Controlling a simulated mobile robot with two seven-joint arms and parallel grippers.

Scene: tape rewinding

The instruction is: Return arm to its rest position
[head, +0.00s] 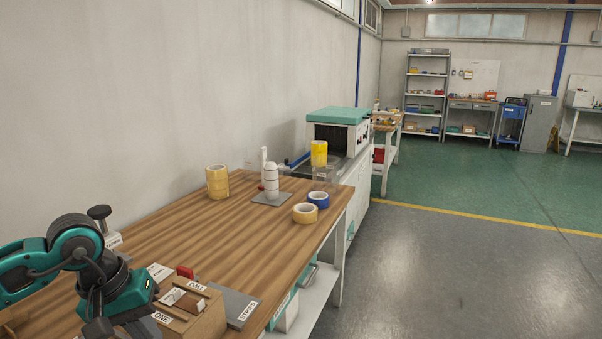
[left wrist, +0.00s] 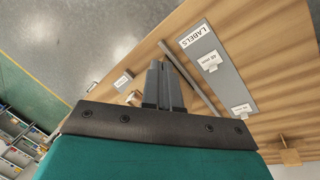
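My left arm, teal and black, comes in from the left in the head view and bends down over the near end of the wooden workbench (head: 165,235). In the left wrist view, the two grey fingers of my left gripper (left wrist: 164,86) lie close together with nothing visible between them. They are above the bench top, beside a grey strip marked LABELS (left wrist: 216,68). My right arm and gripper are in neither view.
A wooden box with labels (head: 195,310) and a grey STRIPS plate (head: 238,307) lie close to my left arm. Farther back are stacked tan tape (head: 217,182), a white spindle (head: 271,180), a tan roll (head: 305,213) and a blue roll (head: 319,200). The mid-bench is clear.

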